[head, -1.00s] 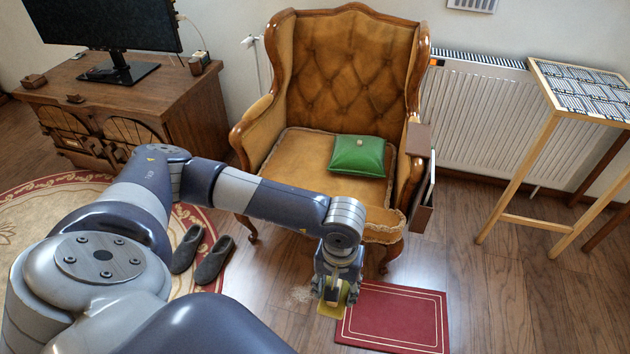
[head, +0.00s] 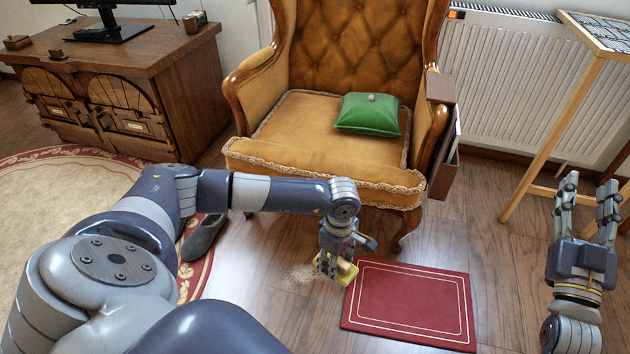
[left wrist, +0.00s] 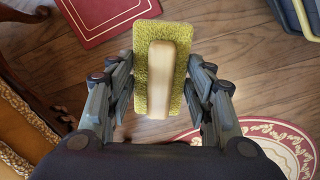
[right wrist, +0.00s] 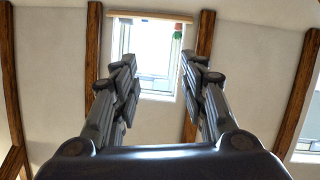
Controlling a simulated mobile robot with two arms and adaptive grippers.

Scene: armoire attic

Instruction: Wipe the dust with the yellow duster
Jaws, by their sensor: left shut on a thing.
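The yellow duster (head: 347,270) has a yellow-green pad and a pale handle. My left gripper (head: 336,262) is shut on it, low over the wooden floor. In the left wrist view the handle (left wrist: 160,80) lies between the fingers, with the pad (left wrist: 142,50) beyond it. A pale dust patch (head: 299,274) lies on the floor just left of the duster. I cannot tell whether the pad touches the floor. My right gripper (head: 587,188) is open and empty, raised at the right. The right wrist view shows its fingers apart.
A red mat (head: 408,305) lies right of the duster. An orange armchair (head: 310,150) with a green cushion (head: 368,114) stands behind. A grey slipper (head: 204,238) and a round rug (head: 60,210) are at left. A wooden-legged table (head: 550,140) stands at right.

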